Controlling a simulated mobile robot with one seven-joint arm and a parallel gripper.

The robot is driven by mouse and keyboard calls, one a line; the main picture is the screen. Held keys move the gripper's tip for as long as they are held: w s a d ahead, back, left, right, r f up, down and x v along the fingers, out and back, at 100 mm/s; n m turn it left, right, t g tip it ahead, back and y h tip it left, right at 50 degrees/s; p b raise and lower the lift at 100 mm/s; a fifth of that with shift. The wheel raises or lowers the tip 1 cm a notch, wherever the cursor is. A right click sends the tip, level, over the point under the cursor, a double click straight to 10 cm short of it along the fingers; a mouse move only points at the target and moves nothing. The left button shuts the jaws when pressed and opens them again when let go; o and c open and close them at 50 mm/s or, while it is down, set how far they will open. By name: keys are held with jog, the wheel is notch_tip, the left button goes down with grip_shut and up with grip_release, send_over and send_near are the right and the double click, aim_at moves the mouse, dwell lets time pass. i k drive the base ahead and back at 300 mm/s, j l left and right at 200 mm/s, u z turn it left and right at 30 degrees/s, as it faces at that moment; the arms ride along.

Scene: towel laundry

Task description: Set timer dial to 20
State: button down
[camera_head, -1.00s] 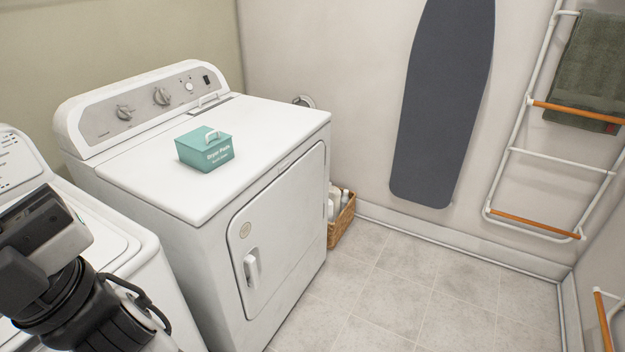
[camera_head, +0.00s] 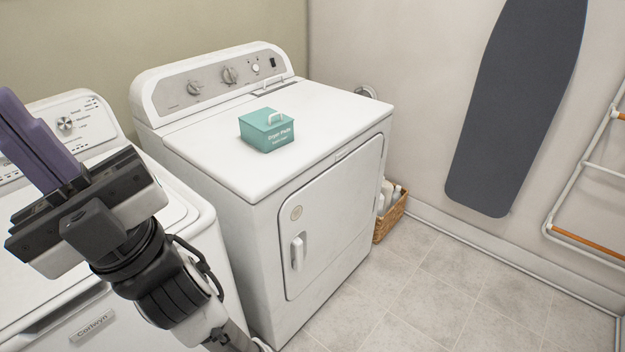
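The white dryer (camera_head: 215,165) has a grey control panel (camera_head: 175,88) along its back. On it are a left knob (camera_head: 194,88), a larger middle knob (camera_head: 230,75) and a small round white knob (camera_head: 256,69). The washer at left has its own knob (camera_head: 66,124) on a white panel. Markings are too small to read a setting, and I cannot tell which knob is the timer dial. My gripper (camera_head: 22,115) is at left, in front of the washer, its purple fingers together and empty. It touches no knob.
A teal box (camera_head: 267,130) with a white handle sits on the dryer top. A wicker basket (camera_head: 391,217) with bottles stands beyond the dryer. An ironing board (camera_head: 515,110) hangs on the wall, with a rack (camera_head: 590,190) at right. Floor before the dryer is clear.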

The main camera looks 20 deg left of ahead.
aim_at(229, 76)
jog(key=i+l+u, duration=0.1)
jog(key=u, duration=0.55)
jog(key=i+l+u, duration=0.3)
jog(key=l, duration=0.3)
jog(key=i+l+u, duration=0.2)
jog(key=i+l, duration=0.2)
jog(key=l, duration=0.15)
jog(key=i+l, duration=0.2)
jog(key=l, duration=0.15)
jog(key=i+l, duration=0.15)
jog(key=l, duration=0.15)
jog(key=i, duration=0.55)
jog(key=l+u, duration=0.05)
